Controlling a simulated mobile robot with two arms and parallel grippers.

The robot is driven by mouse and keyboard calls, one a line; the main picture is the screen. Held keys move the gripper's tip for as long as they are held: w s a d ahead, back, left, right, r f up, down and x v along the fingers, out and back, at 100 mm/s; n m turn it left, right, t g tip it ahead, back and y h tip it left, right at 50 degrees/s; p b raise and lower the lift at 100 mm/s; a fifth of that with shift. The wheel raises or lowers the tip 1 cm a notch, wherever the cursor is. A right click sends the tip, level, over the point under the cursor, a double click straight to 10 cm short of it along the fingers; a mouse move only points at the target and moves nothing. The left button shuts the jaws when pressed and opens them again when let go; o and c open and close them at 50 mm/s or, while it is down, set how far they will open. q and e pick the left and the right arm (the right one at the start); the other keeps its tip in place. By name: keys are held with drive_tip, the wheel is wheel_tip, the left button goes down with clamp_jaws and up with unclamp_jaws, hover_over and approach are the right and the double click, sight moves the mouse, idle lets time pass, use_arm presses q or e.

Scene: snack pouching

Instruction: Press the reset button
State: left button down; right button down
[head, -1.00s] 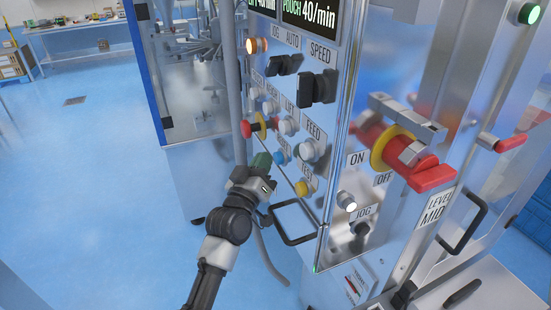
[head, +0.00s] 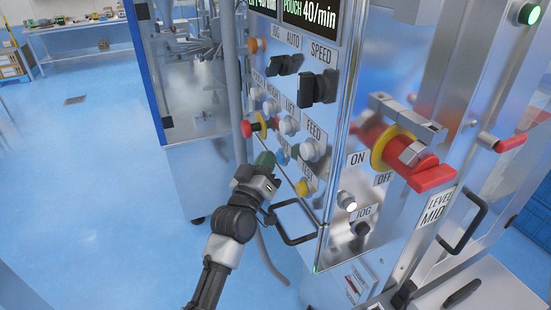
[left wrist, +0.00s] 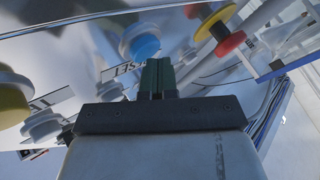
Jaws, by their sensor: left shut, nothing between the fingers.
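The blue button (head: 281,157) is on the front of the steel control panel, below the red and yellow emergency stop. In the head view it is partly hidden by my left gripper. In the left wrist view the blue button (left wrist: 146,47) is just beyond the fingertips, beside an upside-down label ending in "SET". My left gripper (head: 265,160) has dark green fingers, shut with nothing between them, and points at the panel. In the left wrist view its fingertips (left wrist: 157,63) overlap the blue button's lower edge; I cannot tell whether they touch it. My right gripper is not in view.
The red emergency stop (head: 249,128) is just above my left gripper. White buttons (head: 309,149) and a yellow button (head: 303,187) are close by. A black-framed handle (head: 292,238) sticks out below. A large red switch (head: 425,172) is at right. Blue floor is open at left.

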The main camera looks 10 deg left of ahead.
use_arm(q)
drive_tip(key=shift+a, duration=0.1)
idle(0.3)
drive_tip(key=shift+s+a, duration=0.5)
drive_tip(key=shift+a, duration=0.1)
drive_tip(key=shift+s+a+p, duration=0.2)
drive_tip(key=shift+s+a, duration=0.5)
drive_tip(key=shift+a, duration=0.35)
drive_tip(key=shift+s+a+p, duration=0.2)
drive_tip(key=shift+s+a, duration=0.5)
drive_tip(key=shift+a, duration=0.35)
drive_tip(key=shift+f, duration=0.1)
